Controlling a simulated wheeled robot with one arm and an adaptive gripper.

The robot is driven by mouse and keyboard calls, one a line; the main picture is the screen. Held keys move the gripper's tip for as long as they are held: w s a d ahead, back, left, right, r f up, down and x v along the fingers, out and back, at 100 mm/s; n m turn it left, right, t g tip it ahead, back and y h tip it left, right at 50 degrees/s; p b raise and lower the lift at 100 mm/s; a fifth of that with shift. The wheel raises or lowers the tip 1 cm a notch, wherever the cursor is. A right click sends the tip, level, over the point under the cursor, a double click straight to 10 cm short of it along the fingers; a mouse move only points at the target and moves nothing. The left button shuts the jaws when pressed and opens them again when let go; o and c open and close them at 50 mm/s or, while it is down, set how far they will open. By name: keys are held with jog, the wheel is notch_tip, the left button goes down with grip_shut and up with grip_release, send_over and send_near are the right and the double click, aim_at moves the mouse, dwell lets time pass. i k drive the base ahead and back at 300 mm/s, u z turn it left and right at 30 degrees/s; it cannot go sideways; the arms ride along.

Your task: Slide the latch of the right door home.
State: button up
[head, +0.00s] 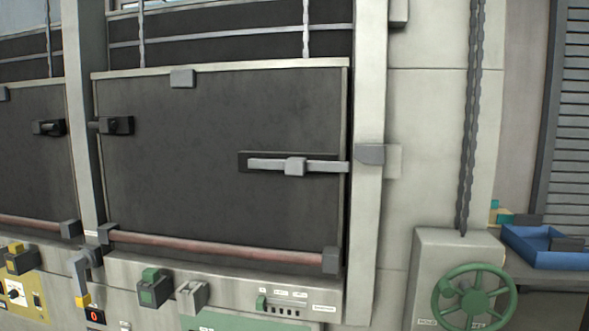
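The right door (200,140) is a large dark panel with a pale frame, and it looks lowered in its opening. Its latch (264,164) is a light grey flat bar with a square grey knob (295,166), lying level on a black backing plate (243,160) on the right half of the door. The bar's right end reaches the door's right edge. A grey keeper block (370,155) sits on the pale post to the right; the bar's tip appears apart from it. My gripper is not in view.
A red-brown rail (215,249) crosses the door's bottom. Below are a green-topped switch (152,287), a grey lever (191,296) and a control strip (290,303). At right stand a green handwheel (474,296), a hanging chain (471,120) and a blue tray (535,240).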

aim_at(293, 167)
jog(key=u, duration=0.55)
jog(key=k, duration=1.3)
jog(key=u, duration=0.05)
jog(key=i, duration=1.2)
jog(key=u, duration=0.85)
jog(key=i, duration=0.5)
jog(key=u, duration=0.55)
